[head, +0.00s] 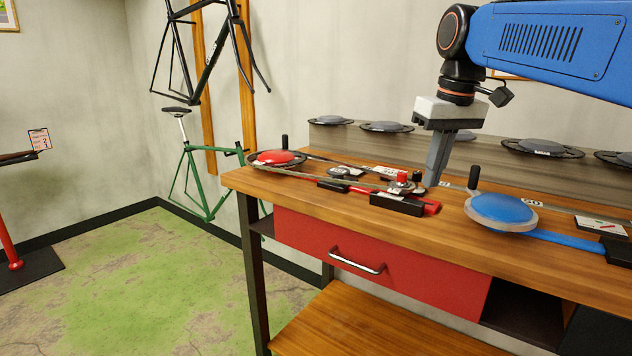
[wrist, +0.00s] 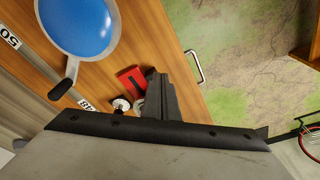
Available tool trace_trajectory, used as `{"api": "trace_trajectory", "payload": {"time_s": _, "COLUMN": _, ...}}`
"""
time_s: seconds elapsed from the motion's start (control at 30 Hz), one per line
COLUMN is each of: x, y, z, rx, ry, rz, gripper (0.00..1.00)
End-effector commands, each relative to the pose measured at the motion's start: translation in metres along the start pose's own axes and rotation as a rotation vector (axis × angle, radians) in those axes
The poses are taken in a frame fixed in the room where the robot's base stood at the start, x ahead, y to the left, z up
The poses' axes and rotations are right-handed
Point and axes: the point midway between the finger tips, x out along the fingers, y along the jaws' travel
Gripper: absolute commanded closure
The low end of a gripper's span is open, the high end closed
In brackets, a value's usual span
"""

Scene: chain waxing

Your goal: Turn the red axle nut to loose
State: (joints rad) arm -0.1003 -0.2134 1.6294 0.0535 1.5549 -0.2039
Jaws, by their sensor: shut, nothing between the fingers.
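The red axle nut seems to be the small red-and-dark knob (head: 402,178) on the red fixture at the middle of the bench; it is too small to tell its setting. My gripper (head: 431,182) is shut and empty, pointing down just right of and behind this knob in the head view. Whether it touches the fixture I cannot tell. In the wrist view my gripper's fingers (wrist: 154,74) are pressed together and cover part of the fixture. Its red end block (wrist: 131,78) and a pale round knob (wrist: 122,104) show beside the fingers.
A red disc (head: 275,157) with an upright black handle stands at the bench's left. A blue disc (head: 502,210) with a similar handle stands to the right. A black block (head: 397,204) sits in front of the knob. A red drawer (head: 380,268) is below the bench top (head: 300,194).

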Motion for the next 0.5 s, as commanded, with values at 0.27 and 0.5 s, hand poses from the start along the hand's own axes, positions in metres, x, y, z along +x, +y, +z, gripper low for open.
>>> {"api": "trace_trajectory", "payload": {"time_s": 0.27, "x": -0.024, "y": 0.011, "z": -0.07, "rx": -0.076, "ry": -0.119, "rz": 0.006, "gripper": 1.0}}
{"api": "trace_trajectory", "payload": {"time_s": 0.5, "x": -0.03, "y": 0.014, "z": -0.095, "rx": -0.107, "ry": -0.172, "rz": 0.008, "gripper": 1.0}}
